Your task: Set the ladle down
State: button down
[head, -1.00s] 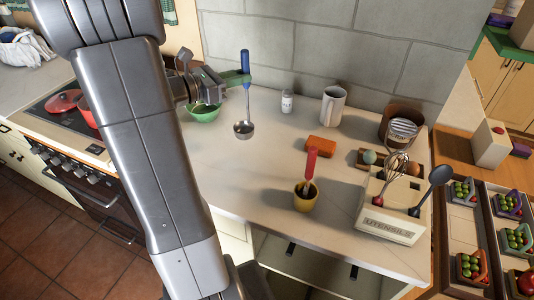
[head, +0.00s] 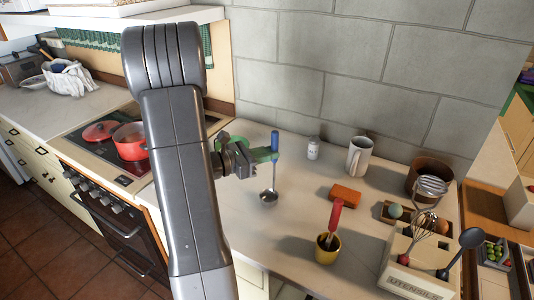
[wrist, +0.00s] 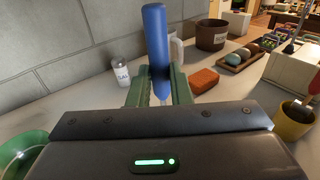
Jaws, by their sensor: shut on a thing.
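The ladle (head: 268,198) has a blue handle and a metal bowl. It hangs upright, bowl down, over the counter (head: 240,215) in the head view. My gripper (head: 268,154) is shut on its handle, with green fingers on either side. In the wrist view the blue handle (wrist: 157,50) stands up between the fingers (wrist: 157,88), and the bowl is hidden behind my gripper's body. The bowl is close to the counter surface; I cannot tell whether it touches.
An orange block (head: 345,194), a salt shaker (head: 313,149), a mug (head: 357,156) and a yellow pot (head: 327,248) stand to the right. A utensils box (head: 413,265) is at the far right. A green bowl (wrist: 24,152) is close at left. A red pot (head: 130,141) sits on the stove.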

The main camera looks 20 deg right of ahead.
jog(key=shift+f, duration=0.25)
jog(key=c, duration=1.3)
grip_release()
jog(key=shift+r, duration=0.15)
jog(key=a, duration=0.4)
jog(key=s+a+b, duration=0.1)
jog(key=a, duration=0.3)
jog(key=a+r+b, duration=0.1)
jog(key=a, duration=0.3)
jog(key=shift+s, duration=0.2)
